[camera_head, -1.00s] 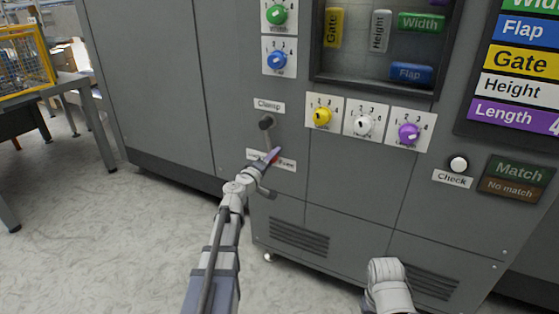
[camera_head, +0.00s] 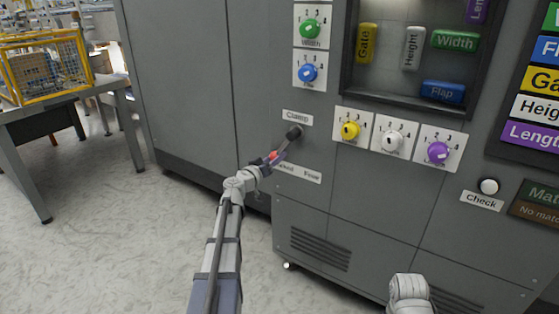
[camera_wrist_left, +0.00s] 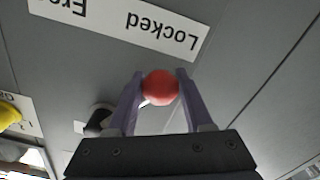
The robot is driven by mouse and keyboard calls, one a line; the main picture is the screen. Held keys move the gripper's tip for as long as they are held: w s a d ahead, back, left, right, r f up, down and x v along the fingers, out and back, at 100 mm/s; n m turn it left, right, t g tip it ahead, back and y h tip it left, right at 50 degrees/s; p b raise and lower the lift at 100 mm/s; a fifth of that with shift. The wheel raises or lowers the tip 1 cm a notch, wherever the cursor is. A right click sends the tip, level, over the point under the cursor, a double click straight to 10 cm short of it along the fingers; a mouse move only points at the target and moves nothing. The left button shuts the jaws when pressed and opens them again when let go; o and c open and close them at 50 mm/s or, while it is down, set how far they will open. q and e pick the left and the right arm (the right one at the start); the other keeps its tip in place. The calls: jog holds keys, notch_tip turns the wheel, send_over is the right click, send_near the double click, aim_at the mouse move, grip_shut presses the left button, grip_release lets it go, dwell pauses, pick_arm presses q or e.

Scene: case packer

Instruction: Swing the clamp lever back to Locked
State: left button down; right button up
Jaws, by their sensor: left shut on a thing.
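The clamp lever pivots on a dark hub (camera_head: 293,132) on the grey cabinet front, under the Clamp label (camera_head: 297,117). Its arm slants down and left from the hub to a red knob (camera_head: 273,155). The Locked/Free label (camera_head: 298,172) is just below, with Locked at its left; the knob is near that left end. My left gripper (camera_head: 275,157) is shut on the red knob. In the left wrist view the knob (camera_wrist_left: 160,86) sits between both fingers, with the label (camera_wrist_left: 120,22) upside down above it. My right gripper is out of view.
The yellow dial (camera_head: 350,131), white dial (camera_head: 392,140) and purple dial (camera_head: 438,152) are right of the lever. The Check button (camera_head: 489,186) is farther right. A table (camera_head: 60,108) with a yellow cage stands at the far left. The floor left of the cabinet is clear.

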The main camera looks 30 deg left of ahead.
pick_arm(q)
jog(key=shift+w+a+r, duration=0.1)
jog(key=shift+a+r, duration=0.15)
jog(key=shift+m, duration=0.3)
jog(key=shift+c, duration=1.5)
grip_release()
jog(key=s, duration=0.8)
jog(key=shift+a, duration=0.2)
